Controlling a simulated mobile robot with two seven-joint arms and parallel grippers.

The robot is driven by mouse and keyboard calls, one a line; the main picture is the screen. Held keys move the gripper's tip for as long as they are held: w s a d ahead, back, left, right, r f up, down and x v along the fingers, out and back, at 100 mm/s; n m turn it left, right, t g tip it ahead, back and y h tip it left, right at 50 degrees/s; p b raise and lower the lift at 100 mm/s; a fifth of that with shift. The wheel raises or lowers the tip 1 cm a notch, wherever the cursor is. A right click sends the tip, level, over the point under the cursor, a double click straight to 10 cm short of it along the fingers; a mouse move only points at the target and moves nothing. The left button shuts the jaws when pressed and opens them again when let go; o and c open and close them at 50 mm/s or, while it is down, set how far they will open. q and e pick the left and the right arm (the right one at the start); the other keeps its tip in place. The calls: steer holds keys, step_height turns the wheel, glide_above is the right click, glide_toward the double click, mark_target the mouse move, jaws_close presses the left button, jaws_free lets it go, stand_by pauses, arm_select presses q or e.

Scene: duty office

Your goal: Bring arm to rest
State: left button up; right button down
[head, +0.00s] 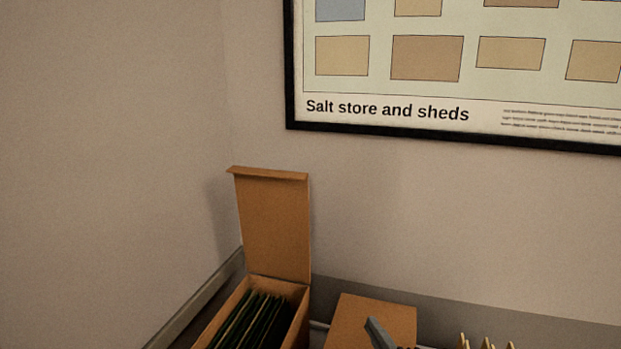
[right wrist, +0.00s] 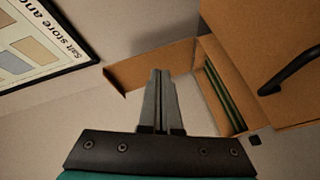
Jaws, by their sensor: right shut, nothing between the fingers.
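My right gripper (head: 374,328) shows only as a grey finger at the bottom edge of the head view, in front of a brown box. In the right wrist view the right gripper (right wrist: 160,76) has its two grey fingers together, with nothing between them. An open brown box (head: 243,307) stands to its left in the head view. Its lid (head: 274,225) is raised upright and dark folders (head: 254,322) stand inside. The left gripper is not in view.
Another brown box (head: 345,312) stands right of the open one. Pale wooden tips (head: 487,343) show at the bottom right. A framed chart (head: 388,110) hangs on the wall behind. In the right wrist view, a black handle (right wrist: 292,70) crosses a brown surface.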

steer(key=s+d+f+m+g+h, duration=0.15)
steer(key=s+f+m+g, duration=0.3)
steer(key=s, duration=0.45)
steer(key=s+d+f+m+g+h, duration=0.1)
steer(key=s+d+f+m+g, duration=0.1)
steer(key=s+f+m+g, duration=0.35)
steer(key=s+d+f+m+g+h, duration=0.1)
steer(key=s+d+f+m+g, duration=0.3)
steer(key=s, duration=0.8)
step_height(320, 180, down, 28)
steer(key=s+a+b, duration=0.1)
steer(key=a+b, duration=0.2)
steer(key=b, duration=0.5)
arm_select(q)
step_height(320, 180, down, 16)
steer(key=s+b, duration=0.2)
steer(key=b, duration=0.5)
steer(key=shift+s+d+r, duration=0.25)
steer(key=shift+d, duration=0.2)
arm_select(e)
steer(key=s+d+f, duration=0.1)
steer(key=s+f, duration=0.7)
steer(key=f, duration=0.3)
steer(key=s+d+f+g, duration=0.1)
steer(key=s+d+f, duration=0.1)
steer(key=s+f, duration=0.6)
step_height(320, 180, down, 3)
steer(key=shift+r, duration=0.1)
